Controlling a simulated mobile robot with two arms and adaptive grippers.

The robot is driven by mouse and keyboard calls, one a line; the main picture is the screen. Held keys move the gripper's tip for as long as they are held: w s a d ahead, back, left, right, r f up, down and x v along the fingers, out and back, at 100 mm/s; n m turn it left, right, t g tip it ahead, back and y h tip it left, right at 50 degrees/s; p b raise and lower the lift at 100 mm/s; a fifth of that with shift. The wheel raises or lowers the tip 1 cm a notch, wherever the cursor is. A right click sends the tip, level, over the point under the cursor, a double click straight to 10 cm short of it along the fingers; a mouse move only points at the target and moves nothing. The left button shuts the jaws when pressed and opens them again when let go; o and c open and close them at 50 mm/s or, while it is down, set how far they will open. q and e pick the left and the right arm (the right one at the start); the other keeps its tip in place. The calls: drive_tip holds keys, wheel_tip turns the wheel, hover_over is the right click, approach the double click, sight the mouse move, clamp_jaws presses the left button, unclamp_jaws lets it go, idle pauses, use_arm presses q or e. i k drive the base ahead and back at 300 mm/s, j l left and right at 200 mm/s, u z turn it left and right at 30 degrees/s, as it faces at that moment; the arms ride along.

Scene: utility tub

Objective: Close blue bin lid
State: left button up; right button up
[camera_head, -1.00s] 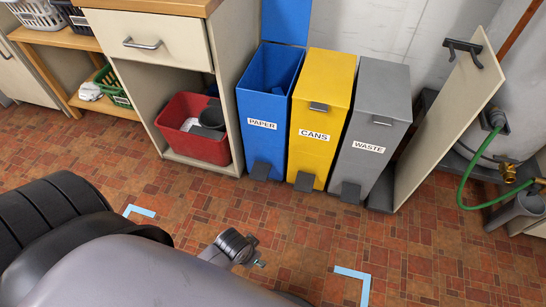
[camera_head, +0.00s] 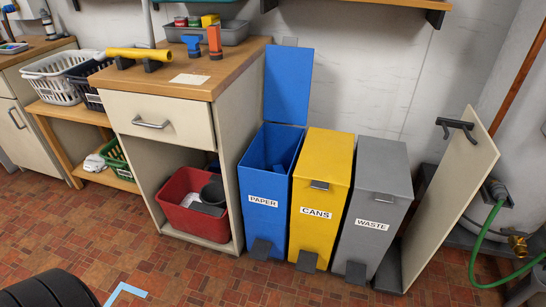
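The blue bin (camera_head: 262,216), labelled PAPER, stands on the floor beside the counter cabinet. Its blue lid (camera_head: 288,86) is upright at the back, so the bin is open and I see into its top. Something blue is inside it, but I cannot tell what. Neither of my grippers is in view.
A yellow CANS bin (camera_head: 319,205) and a grey WASTE bin (camera_head: 372,210), both with lids down, stand tightly to the right. A leaning board (camera_head: 450,200) is beyond them. The cabinet (camera_head: 172,120) is at left, with a red tub (camera_head: 190,212) inside.

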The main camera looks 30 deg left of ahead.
sight(289, 67)
drive_tip(key=i+j+u, duration=0.15)
drive_tip(key=i+u, duration=0.55)
drive_tip(key=u, duration=0.25)
drive_tip(key=l+u, duration=0.15)
